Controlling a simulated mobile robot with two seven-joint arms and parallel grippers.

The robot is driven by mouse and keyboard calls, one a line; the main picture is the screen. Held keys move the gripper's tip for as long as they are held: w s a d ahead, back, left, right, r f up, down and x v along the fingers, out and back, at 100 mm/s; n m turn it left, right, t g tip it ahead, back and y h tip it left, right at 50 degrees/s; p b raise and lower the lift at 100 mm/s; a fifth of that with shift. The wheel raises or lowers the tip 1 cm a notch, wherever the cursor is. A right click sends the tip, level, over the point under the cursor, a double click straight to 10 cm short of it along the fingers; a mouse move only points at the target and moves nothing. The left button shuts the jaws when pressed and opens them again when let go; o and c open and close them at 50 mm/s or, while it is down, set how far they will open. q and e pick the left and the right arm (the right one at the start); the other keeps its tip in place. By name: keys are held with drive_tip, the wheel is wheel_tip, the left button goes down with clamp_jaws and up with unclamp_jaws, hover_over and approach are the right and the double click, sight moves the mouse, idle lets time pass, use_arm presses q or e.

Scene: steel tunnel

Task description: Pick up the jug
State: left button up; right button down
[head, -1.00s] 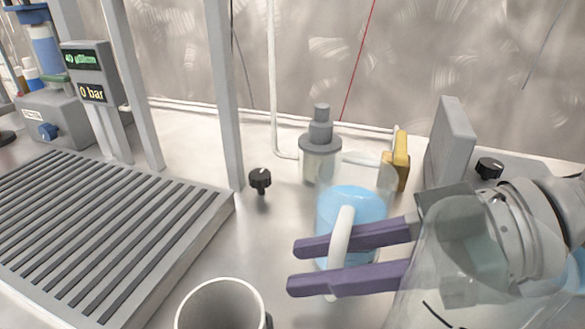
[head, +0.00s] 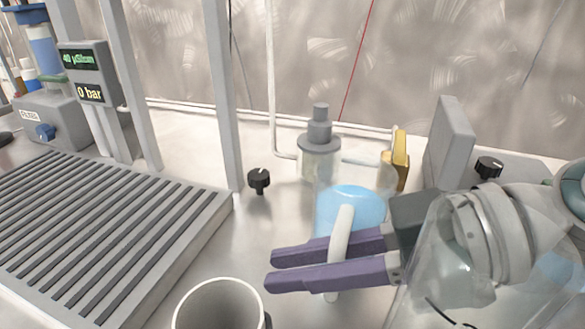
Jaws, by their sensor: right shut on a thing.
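The jug (head: 352,205) is a clear vessel with blue liquid and a pale upright handle (head: 341,240). It stands on the steel worktop right of the middle of the head view. My right gripper (head: 270,270) comes in from the right. Its two purple fingers are shut on the jug's handle, with their tips reaching past it to the left. The fingers hide the lower part of the jug, so I cannot tell whether its base touches the worktop. My left gripper is not in view.
A white cup (head: 220,305) stands at the front, left of the fingers. A slatted grey tray (head: 200,225) fills the left. A grey-capped bottle (head: 320,150) and a yellow block (head: 400,160) stand behind the jug.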

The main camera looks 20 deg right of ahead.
idle(0.3)
wheel_tip(320, 180, up, 20)
drive_tip(key=p, duration=1)
drive_tip(key=shift+p, duration=0.35)
